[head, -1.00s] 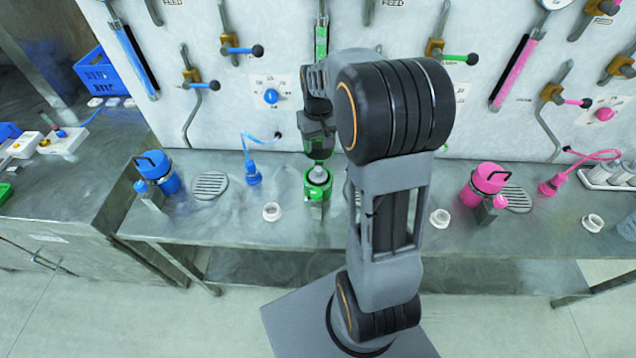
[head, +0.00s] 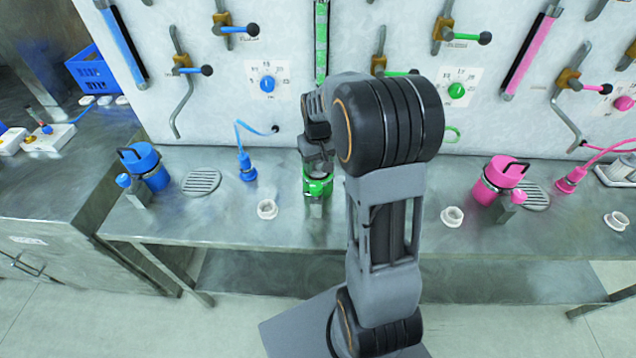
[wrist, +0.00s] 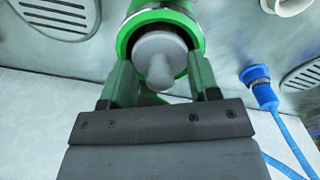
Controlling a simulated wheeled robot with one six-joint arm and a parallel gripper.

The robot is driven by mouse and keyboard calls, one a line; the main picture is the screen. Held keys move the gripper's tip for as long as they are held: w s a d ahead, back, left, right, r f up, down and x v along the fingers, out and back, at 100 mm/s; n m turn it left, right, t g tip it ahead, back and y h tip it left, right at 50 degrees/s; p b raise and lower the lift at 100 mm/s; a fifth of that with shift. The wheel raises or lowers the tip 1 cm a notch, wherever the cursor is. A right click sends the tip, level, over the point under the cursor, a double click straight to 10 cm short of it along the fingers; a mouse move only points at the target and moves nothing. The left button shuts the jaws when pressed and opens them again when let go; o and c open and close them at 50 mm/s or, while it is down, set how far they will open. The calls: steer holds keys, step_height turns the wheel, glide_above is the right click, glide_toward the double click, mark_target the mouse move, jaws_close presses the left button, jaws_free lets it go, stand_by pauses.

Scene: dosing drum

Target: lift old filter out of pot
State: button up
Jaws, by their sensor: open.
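The old filter (wrist: 160,60) is a grey disc with a round knob on top. It sits inside the green-rimmed pot (wrist: 127,42) in the wrist view. In the head view the green pot (head: 318,188) stands on the steel bench, and my arm hides part of it. My gripper (wrist: 162,82) is open. Its two green fingers stand apart at the left and right of the filter's knob, near the pot's rim. I cannot tell whether they touch the filter or the rim.
A blue pot (head: 146,167) stands left on the bench and a pink pot (head: 497,180) right. White rings (head: 267,209) lie near the front edge. A blue plug (head: 247,168) with its cable is left of the green pot. Valves and gauge tubes line the back panel.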

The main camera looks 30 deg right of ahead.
steer(key=shift+c, duration=0.5)
jaws_close()
